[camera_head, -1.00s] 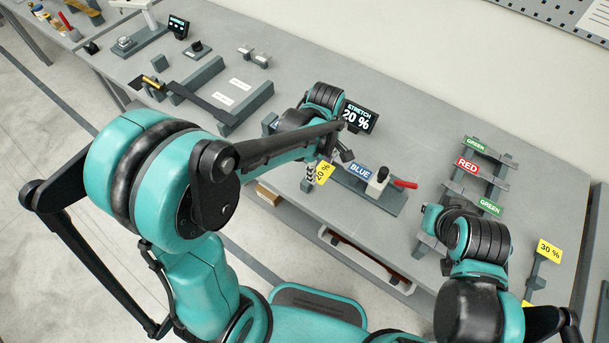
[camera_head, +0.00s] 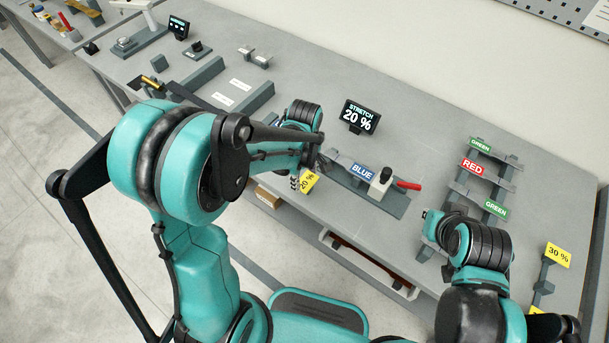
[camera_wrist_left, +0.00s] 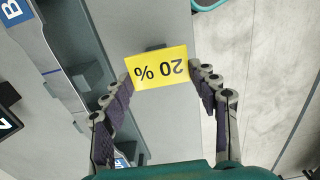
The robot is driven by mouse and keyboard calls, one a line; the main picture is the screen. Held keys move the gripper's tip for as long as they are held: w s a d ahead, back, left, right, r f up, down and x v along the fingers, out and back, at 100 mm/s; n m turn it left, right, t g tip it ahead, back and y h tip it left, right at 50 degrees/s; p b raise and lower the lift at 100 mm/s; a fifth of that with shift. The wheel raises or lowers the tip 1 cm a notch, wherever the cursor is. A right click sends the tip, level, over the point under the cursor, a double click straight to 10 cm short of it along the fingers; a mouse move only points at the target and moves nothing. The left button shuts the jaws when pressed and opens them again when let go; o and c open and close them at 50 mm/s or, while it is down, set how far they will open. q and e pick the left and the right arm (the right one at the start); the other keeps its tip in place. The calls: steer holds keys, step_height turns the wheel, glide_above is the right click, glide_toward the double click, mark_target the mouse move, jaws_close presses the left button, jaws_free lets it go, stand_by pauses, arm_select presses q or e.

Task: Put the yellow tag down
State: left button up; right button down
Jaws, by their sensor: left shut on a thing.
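The yellow tag (camera_head: 309,182) reads "20 %" and is held by my left gripper (camera_head: 298,180) near the front edge of the bench, left of the blue-labelled fixture. In the left wrist view the tag (camera_wrist_left: 158,69) sits between the fingertips of the left gripper (camera_wrist_left: 160,80), which is shut on it, with its lettering upside down. The bench surface and its edge lie behind the tag in that view; I cannot tell whether it touches the bench. My right arm is at the right in the head view; its fingers cannot be made out.
The BLUE fixture (camera_head: 361,172) with a red handle (camera_head: 408,185) stands right of the tag. A display (camera_head: 358,117) reads "STRETCH 20 %". A rack with green and red labels (camera_head: 471,167) and a yellow "30 %" tag (camera_head: 557,255) stand farther right. The bench middle is fairly clear.

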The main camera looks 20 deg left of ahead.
mark_target(304, 179)
arm_select(q)
steer(key=o, duration=0.8)
steer(key=shift+f, duration=0.1)
steer(key=shift+o, duration=0.2)
steer(key=shift+r, duration=0.2)
step_height(304, 179, up, 11)
steer(key=p, duration=0.4)
steer(key=s+a+r+m+t, duration=0.3)
steer(key=s+r+m+t, duration=0.3)
steer(key=s+m, duration=0.4)
steer(key=m+t, duration=0.1)
steer(key=m, duration=0.3)
steer(key=shift+s+a+r, duration=0.2)
steer(key=shift+s+a, duration=0.1)
steer(key=shift+a, duration=0.1)
